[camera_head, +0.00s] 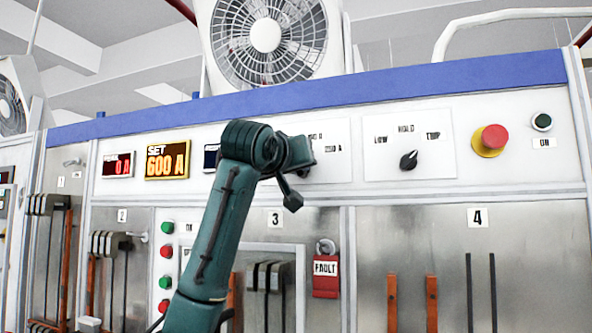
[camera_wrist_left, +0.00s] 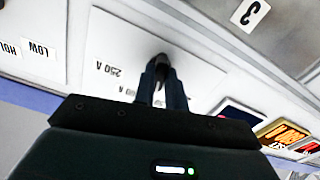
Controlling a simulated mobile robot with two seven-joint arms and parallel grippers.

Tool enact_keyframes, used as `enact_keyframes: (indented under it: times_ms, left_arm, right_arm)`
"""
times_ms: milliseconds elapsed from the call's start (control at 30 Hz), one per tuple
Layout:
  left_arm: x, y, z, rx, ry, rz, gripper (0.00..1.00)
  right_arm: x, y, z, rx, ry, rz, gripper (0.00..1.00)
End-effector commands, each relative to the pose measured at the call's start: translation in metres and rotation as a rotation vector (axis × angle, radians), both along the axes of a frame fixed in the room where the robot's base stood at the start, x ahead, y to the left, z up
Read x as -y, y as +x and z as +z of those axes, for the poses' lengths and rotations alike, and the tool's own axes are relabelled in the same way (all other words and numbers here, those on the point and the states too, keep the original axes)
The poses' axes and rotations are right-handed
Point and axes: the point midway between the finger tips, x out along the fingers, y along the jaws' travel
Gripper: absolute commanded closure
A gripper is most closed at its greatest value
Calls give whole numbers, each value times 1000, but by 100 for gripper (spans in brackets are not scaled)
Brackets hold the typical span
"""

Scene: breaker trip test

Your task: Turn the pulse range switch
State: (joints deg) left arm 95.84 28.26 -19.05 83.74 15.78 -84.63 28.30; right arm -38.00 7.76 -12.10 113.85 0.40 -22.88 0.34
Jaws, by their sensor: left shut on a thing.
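The pulse range switch is a dark knob (camera_wrist_left: 160,62) on a white plate (camera_head: 335,167) with ampere labels such as "250 A"; the plate also shows in the left wrist view (camera_wrist_left: 112,55). My left gripper (camera_wrist_left: 164,82) is shut on the knob, its two fingers on either side of it. In the head view my left gripper (camera_head: 303,160) is at the left part of that plate, and my arm and wrist hide the knob. The direction the knob points cannot be told. My right gripper is not in view.
To the right are a LOW/HOLD/TRIP selector (camera_head: 408,160), a red emergency button (camera_head: 490,140) and a dark green button (camera_head: 542,121). To the left are lit displays, "SET 600 A" (camera_head: 167,161) and a red readout (camera_head: 118,165). A red FAULT tag (camera_head: 325,280) hangs below.

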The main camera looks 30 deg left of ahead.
Motion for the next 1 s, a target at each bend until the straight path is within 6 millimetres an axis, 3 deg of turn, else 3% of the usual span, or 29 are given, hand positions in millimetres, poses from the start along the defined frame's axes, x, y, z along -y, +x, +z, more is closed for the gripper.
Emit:
enact_keyframes:
  times_ms: [300, 767, 800, 1000]
  left_arm:
    - [1, 0, 0, 25, -106, -1, 100]
    - [0, 0, 0, 30, -120, 1, 100]
    - [0, 0, 0, 30, -120, 1, 87]
    - [0, 0, 0, 30, -119, 0, 70]
  right_arm:
    - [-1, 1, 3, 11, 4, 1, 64]
    - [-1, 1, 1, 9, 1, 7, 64]
    - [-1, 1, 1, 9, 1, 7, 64]
    - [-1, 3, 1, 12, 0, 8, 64]
